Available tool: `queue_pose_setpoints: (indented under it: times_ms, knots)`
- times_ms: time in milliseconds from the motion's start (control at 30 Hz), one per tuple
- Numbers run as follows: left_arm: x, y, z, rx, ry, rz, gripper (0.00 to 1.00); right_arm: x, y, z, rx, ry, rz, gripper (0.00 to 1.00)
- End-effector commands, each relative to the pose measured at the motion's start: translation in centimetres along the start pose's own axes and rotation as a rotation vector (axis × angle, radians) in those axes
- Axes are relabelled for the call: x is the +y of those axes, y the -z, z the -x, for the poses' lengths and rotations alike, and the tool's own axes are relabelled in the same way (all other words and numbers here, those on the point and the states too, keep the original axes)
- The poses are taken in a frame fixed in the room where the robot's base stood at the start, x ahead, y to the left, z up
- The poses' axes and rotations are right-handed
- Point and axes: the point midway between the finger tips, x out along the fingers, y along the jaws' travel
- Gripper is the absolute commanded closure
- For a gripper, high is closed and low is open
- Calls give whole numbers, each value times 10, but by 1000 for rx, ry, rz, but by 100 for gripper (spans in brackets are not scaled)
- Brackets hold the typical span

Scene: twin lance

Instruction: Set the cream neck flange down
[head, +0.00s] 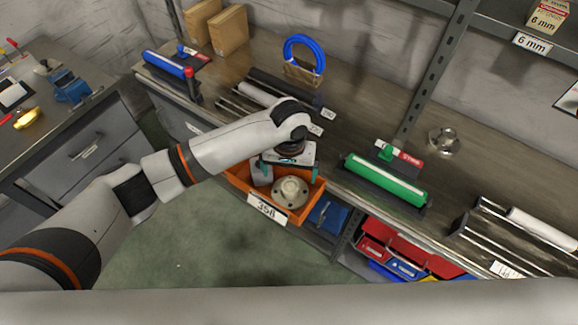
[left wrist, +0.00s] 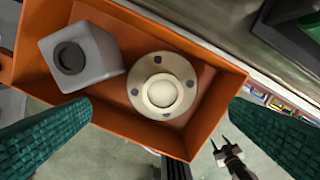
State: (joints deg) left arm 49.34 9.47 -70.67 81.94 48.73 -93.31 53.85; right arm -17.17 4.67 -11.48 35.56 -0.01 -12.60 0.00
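The cream neck flange (head: 290,191) is a round disc with bolt holes and a raised centre. It lies flat in the orange bin (head: 237,180), beside a grey block with a round hole (left wrist: 80,58). The flange (left wrist: 161,91) shows whole in the left wrist view. My left gripper (head: 287,172) is above the bin, open. Its teal fingers (left wrist: 165,135) stand far apart with nothing between them, apart from the flange. A dark two-pronged thing (left wrist: 228,153) at the lower right of the wrist view may be my right gripper; its state is unclear.
The bin hangs at the front of the bench (head: 335,130). A green cylinder on a dark holder (head: 385,182) lies to its right, with a metal flange (head: 443,141) behind. Dark trays (head: 270,97) lie behind my wrist. An upright post (head: 437,68) stands at the back.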

Motion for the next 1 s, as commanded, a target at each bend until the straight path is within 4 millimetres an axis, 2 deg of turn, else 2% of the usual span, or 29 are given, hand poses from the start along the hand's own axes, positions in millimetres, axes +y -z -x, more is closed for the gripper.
queue_pose_setpoints:
  times_ms: [167,500,700,833,1000]
  knots:
    - [0,-1,15,-4,1,-1,0,0,0,-4,0,0,0,52]
    - [-1,-1,87,-5,2,-1,0,0,2,-23,0,0,0,52]
    - [-1,-1,120,-2,1,-1,0,1,3,-29,0,0,0,52]
    - [0,0,129,0,1,0,0,1,3,-30,0,0,0,52]
    - [0,0,132,0,0,0,0,1,3,-30,1,0,-1,52]
